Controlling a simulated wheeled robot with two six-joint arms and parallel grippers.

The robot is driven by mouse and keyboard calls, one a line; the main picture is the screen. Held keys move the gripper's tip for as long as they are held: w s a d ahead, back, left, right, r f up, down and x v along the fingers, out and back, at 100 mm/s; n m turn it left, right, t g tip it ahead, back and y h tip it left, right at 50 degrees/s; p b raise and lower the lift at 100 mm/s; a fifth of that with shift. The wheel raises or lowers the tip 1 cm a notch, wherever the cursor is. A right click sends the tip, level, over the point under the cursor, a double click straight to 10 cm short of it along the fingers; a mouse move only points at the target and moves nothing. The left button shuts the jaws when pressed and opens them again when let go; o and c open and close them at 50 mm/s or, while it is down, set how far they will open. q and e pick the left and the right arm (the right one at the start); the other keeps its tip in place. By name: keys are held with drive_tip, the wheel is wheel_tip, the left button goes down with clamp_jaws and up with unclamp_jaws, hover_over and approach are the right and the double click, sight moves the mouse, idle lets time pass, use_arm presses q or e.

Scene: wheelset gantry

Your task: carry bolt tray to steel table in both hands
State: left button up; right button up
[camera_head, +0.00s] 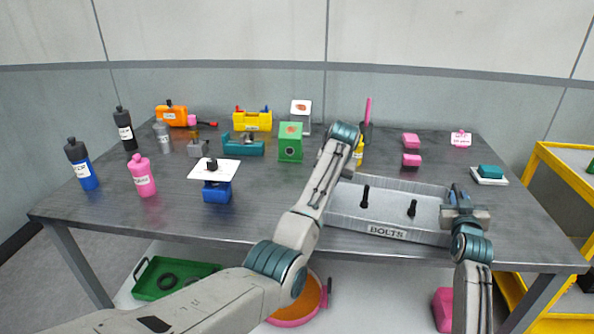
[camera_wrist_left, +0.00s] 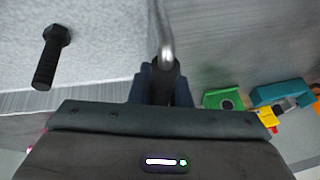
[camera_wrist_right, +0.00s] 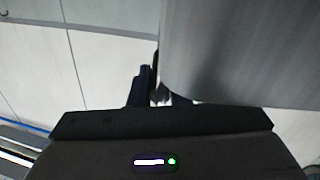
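The bolt tray (camera_head: 340,209) is a shallow grey metal box labelled BOLTS, with two dark bolts (camera_head: 412,208) standing in it. It is at the front right of the steel table (camera_head: 262,222), level; I cannot tell if it touches the tabletop. My left gripper (camera_head: 345,170) is at the tray's left end, mostly hidden by my arm. In the left wrist view its fingers (camera_wrist_left: 165,82) close around a metal handle (camera_wrist_left: 165,35), with one bolt (camera_wrist_left: 51,57) to the left. My right gripper (camera_head: 459,194) is at the right end, its fingers against the tray; one finger is hidden behind a grey wall (camera_wrist_right: 240,50).
Pink blocks (camera_head: 411,160) and a teal sponge-like block (camera_head: 490,171) lie behind the tray. A yellow cart (camera_head: 560,170) stands right.

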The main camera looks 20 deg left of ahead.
use_arm(q)
drive_tip(key=o, duration=0.4)
drive_tip(key=shift+c, duration=0.2)
use_arm(e)
drive_tip(key=o, duration=0.4)
drive_tip(key=shift+c, duration=0.2)
use_arm(q)
drive_tip(key=shift+o, duration=0.2)
drive_tip(key=shift+s+r, duration=0.1)
use_arm(e)
drive_tip(key=shift+o, duration=0.2)
drive_tip(key=shift+r, duration=0.1)
use_arm(q)
drive_tip(key=shift+r, duration=0.1)
drive_tip(key=shift+s+d+r, duration=0.1)
drive_tip(key=shift+r, duration=0.2)
use_arm(e)
drive_tip(key=shift+s, duration=0.6)
use_arm(q)
drive_tip(key=v, duration=1.1)
use_arm(e)
drive_tip(key=s, duration=1.1)
drive_tip(key=shift+d, duration=0.45)
